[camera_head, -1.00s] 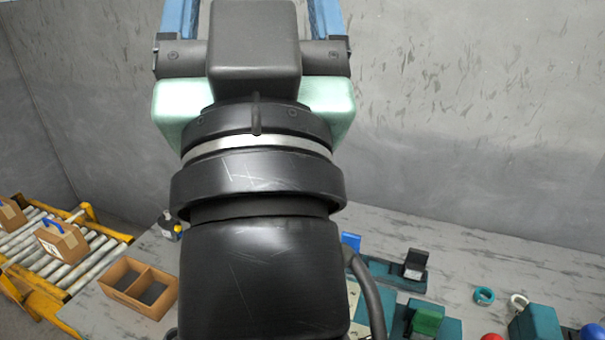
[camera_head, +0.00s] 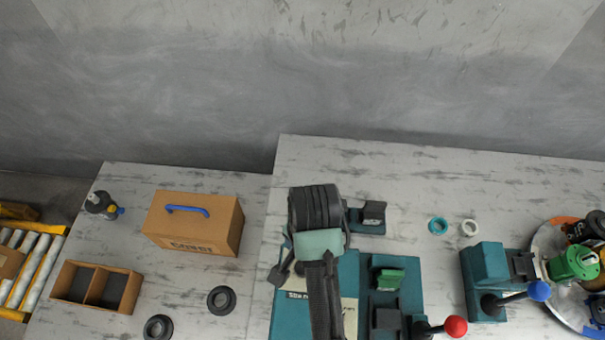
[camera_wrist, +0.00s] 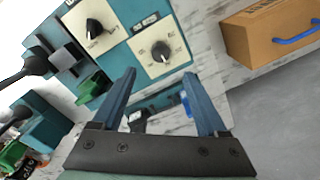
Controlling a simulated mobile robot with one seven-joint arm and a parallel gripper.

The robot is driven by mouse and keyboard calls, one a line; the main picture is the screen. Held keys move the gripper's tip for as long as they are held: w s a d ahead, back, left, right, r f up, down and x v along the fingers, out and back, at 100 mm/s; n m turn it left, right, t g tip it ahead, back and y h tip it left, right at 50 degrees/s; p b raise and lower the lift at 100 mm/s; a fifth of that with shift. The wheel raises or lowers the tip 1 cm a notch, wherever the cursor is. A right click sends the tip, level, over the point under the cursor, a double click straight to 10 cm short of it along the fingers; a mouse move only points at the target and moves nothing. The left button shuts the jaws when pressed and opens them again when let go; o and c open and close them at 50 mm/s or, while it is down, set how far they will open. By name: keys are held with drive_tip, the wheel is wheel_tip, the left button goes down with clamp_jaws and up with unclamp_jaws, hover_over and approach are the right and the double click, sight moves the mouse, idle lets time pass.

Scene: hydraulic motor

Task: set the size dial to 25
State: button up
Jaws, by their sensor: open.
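A teal control panel (camera_head: 283,325) stands below my arm in the head view. A cream plate (camera_head: 296,297) on it bears a small label that seems to begin with "SIZE". In the wrist view, a black dial knob (camera_wrist: 162,52) sits on a cream plate, just beyond my fingertips. A second black knob (camera_wrist: 94,28) is at the upper left. Scale numbers are too small to read, so I cannot tell either setting. My gripper (camera_wrist: 160,80) is open and empty, its two blue fingers apart and touching neither knob. In the head view, my arm hides part of the panel.
A cardboard box (camera_head: 193,224) with a blue handle and a divided wooden tray (camera_head: 95,288) stand left. A green block (camera_head: 388,279), a red-knobbed lever (camera_head: 455,326) and a blue-knobbed lever (camera_head: 540,291) are right.

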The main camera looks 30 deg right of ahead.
drive_tip(key=f, duration=1)
drive_tip(key=shift+w+a+f, duration=0.1)
drive_tip(key=shift+w+f, duration=0.15)
drive_tip(key=shift+f, duration=0.05)
drive_tip(key=shift+p, duration=0.3)
clamp_jaws()
